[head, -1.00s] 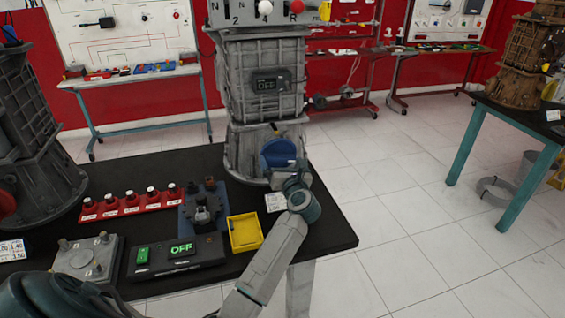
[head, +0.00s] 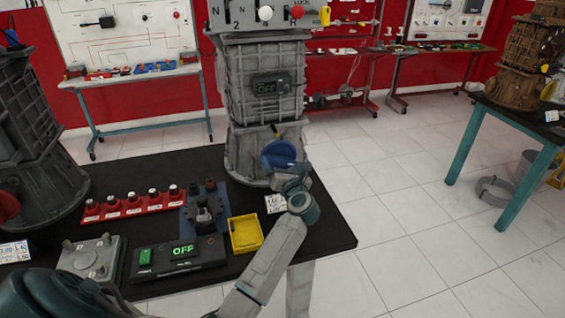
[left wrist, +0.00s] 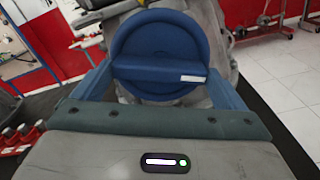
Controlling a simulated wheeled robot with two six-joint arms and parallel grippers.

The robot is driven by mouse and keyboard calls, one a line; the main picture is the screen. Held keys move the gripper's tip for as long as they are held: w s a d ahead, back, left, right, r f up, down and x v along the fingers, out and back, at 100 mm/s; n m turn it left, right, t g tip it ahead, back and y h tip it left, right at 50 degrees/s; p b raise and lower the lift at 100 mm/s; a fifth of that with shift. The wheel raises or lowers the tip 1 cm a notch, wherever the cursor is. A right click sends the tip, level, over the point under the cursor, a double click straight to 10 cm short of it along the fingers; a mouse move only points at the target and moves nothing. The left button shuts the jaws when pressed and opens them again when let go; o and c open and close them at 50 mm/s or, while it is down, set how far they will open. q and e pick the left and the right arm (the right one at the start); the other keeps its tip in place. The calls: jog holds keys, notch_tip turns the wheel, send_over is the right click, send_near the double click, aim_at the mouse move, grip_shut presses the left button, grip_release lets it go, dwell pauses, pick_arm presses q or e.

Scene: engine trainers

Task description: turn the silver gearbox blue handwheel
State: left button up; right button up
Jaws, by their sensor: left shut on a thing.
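The blue handwheel (head: 276,153) sits low on the front of the silver gearbox (head: 262,95), which stands upright on the black table. In the left wrist view the handwheel (left wrist: 160,38) is a round blue disc with a raised crossbar (left wrist: 158,69) bearing a small white label. My left gripper (head: 290,170) is at the wheel's front, its two blue fingers at either end of the crossbar, shut on the handwheel. The fingertips are partly hidden in the head view. My right gripper is not in view.
A yellow tray (head: 245,234), a black box with a green OFF display (head: 184,250) and a red block with several knobs (head: 132,207) lie left of my arm. A dark gearbox (head: 38,150) stands at the far left. A small price card (head: 276,203) lies near the gearbox base.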

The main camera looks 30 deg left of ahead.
pick_arm(q)
jog(key=shift+r+m+p, duration=0.2)
jog(key=shift+m+p, duration=0.2)
jog(key=m+p, duration=0.6)
jog(key=p, duration=0.1)
jog(key=m+p, duration=0.7)
jog(key=p, duration=0.1)
jog(key=m+p, duration=0.2)
jog(key=m, duration=0.1)
jog(key=shift+f+m+p, duration=0.2)
jog(key=shift+m+p, duration=0.75)
jog(key=shift+m, duration=0.15)
jog(key=shift+f, duration=0.1)
jog(key=o, duration=0.7)
jog(key=shift+c, duration=0.2)
jog(key=shift+d, duration=0.1)
